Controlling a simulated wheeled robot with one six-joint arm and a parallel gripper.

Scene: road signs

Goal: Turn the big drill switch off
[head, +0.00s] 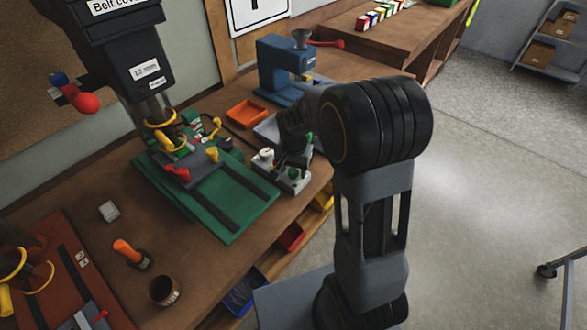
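The big drill (145,70) stands at the left, with a dark head, a red-knobbed handle and a green base plate (225,205). A label on its top reads "Belt cov…". A small grey switch box (293,183) sits at the bench edge, right of the green base. It carries a pale knob (264,155) and small buttons; which one is the drill's switch, and its position, I cannot tell. My gripper (292,160) is dark and small at the box, partly hidden by my arm. Whether it touches the box or is open is unclear.
A blue press (280,70) and an orange tray (246,113) stand behind the box. An orange-handled tool (128,252), a brown cup (164,290) and a red-brown base (65,265) with yellow rings are at the front left.

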